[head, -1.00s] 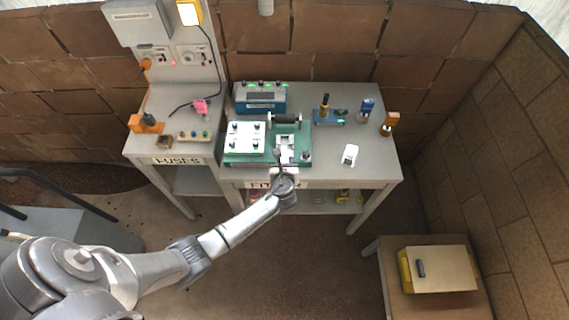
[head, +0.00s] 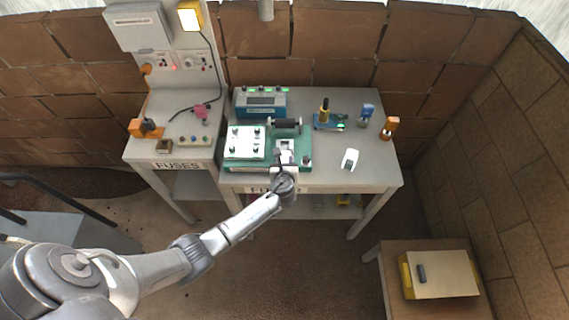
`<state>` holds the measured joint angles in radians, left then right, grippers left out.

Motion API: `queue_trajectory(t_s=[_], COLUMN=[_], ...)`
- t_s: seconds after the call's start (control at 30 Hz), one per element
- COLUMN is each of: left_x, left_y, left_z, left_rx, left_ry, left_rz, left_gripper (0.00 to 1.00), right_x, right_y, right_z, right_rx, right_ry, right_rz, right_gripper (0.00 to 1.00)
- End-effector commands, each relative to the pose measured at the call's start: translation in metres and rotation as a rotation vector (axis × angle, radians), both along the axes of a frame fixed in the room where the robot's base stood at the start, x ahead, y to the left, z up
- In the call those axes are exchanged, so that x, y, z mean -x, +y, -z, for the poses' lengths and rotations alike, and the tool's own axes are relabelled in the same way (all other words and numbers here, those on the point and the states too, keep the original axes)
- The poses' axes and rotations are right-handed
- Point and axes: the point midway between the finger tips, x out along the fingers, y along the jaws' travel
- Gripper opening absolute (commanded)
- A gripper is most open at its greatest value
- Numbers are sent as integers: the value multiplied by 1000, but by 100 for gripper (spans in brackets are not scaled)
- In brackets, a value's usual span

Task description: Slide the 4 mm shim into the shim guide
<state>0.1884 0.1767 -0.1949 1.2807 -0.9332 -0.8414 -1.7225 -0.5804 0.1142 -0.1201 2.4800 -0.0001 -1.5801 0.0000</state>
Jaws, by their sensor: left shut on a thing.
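My left gripper (head: 284,166) is at the front edge of the green fixture (head: 230,162) on the bench marked with a partly hidden label. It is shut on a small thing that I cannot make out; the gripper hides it. A pale block with a slot (head: 286,146) sits on the fixture just beyond the gripper; it may be the shim guide. I cannot tell whether the held thing is inside it. My right gripper is not in view.
A white panel with knobs (head: 244,142) and a dark roller (head: 286,122) are on the fixture. A blue device (head: 260,101) stands behind. A white piece (head: 350,158), an orange item (head: 389,127) and a blue item (head: 366,114) stand right.

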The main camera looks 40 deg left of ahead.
Motion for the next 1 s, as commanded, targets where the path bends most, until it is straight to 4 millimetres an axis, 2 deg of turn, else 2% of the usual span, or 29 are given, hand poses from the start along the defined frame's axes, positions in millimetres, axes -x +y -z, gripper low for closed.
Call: queue_trajectory(t_s=[1.0], left_x=[-16], left_y=[14], left_z=[0], left_rx=[-1], left_ry=[1], left_rz=[-1], left_gripper=[6], right_x=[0], right_y=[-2], right_z=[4], right_rx=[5], right_ry=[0], right_rz=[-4], right_gripper=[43])
